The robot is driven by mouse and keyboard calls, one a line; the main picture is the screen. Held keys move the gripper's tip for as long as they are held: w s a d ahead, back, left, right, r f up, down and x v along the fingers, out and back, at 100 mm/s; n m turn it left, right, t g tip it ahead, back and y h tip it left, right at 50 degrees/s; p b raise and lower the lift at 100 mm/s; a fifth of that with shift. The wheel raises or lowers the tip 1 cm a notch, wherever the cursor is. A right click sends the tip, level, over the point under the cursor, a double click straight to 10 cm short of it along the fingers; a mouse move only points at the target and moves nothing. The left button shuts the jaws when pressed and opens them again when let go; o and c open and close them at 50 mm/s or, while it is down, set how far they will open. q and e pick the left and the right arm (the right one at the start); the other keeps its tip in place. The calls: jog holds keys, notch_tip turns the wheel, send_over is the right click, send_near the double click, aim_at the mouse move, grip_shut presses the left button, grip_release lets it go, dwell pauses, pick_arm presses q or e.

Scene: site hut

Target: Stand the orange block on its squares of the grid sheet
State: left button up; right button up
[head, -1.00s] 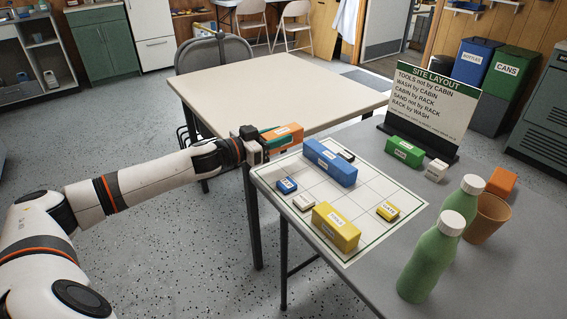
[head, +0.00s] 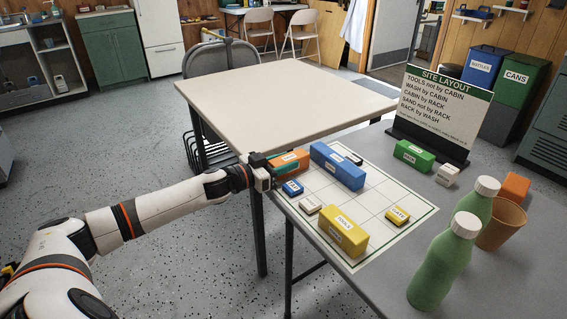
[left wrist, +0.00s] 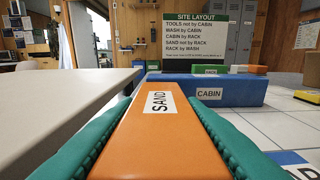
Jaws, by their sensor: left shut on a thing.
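The orange block (head: 297,156), labelled SAND, is in my left gripper (head: 287,165), which is shut on its sides. In the left wrist view, the block (left wrist: 152,120) lies lengthwise between the green finger pads. It is at the far left corner of the grid sheet (head: 376,182), left of the blue CABIN block (head: 337,166) and behind a small blue block (head: 293,188). I cannot tell whether its underside touches the sheet. My right gripper is out of view.
A yellow TOOLS block (head: 342,231), small white block (head: 310,205) and yellow GATE block (head: 398,216) are on the sheet. A SITE LAYOUT sign (head: 437,108), green block (head: 413,155), green bottles (head: 440,270) and orange cup (head: 502,222) stand to the right. A cream table (head: 290,100) adjoins behind.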

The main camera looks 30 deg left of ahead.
pick_arm(q)
jog(key=o, duration=1)
jog(key=shift+o, duration=0.3)
